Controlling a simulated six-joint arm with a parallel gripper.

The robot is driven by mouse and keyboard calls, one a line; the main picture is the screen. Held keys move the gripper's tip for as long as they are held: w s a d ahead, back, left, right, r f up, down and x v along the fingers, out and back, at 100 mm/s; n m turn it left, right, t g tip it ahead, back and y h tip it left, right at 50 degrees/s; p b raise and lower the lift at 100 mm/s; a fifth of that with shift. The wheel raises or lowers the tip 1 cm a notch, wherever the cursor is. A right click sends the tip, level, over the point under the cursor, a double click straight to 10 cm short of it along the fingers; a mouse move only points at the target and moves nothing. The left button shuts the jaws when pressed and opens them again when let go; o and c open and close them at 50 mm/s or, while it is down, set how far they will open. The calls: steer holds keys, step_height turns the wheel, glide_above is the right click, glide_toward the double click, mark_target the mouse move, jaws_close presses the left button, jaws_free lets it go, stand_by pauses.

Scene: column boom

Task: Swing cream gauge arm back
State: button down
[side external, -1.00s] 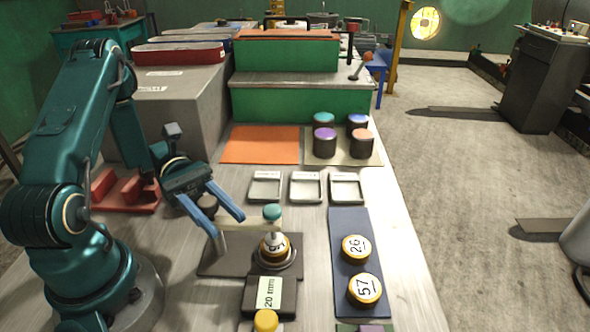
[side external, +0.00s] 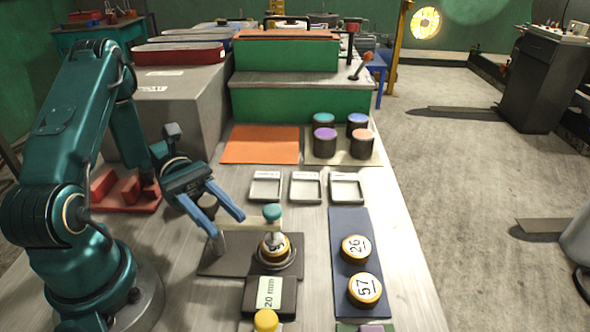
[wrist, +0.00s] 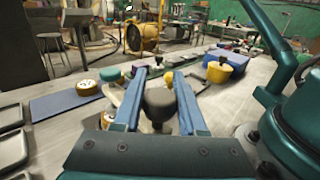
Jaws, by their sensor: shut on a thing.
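The cream gauge arm (side external: 242,224) runs behind a dark base plate (side external: 213,266), toward a teal-capped gauge head (side external: 272,213). The head stands over a yellow numbered disc (side external: 280,248) in a round seat, covering part of its number. My gripper (side external: 228,228), with two blue fingers, is left of the head. In the wrist view, my gripper (wrist: 158,75) has a dark round knob (wrist: 160,104) between its fingers and is shut on it. Fingers and knob hide part of the arm, so how knob and arm join is unclear.
Discs 26 (side external: 355,248) and 57 (side external: 366,290) lie on a blue mat (side external: 345,219) at right. A black box with a display (side external: 270,292) and a yellow knob (side external: 266,321) are in front. Three shallow trays (side external: 305,202) stand behind. Bare table lies front left.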

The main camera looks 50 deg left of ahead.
steer(key=shift+t, duration=0.3)
steer(key=n+t, duration=0.2)
steer(key=t, duration=0.1)
steer(key=w+n+t+y, duration=0.1)
steer(key=n+t, duration=0.1)
steer(key=t, duration=0.1)
steer(key=shift+a+n, duration=0.15)
steer(key=shift+n, duration=0.15)
steer(key=shift+c, duration=2.3)
jaws_free()
steer(key=shift+w, duration=0.1)
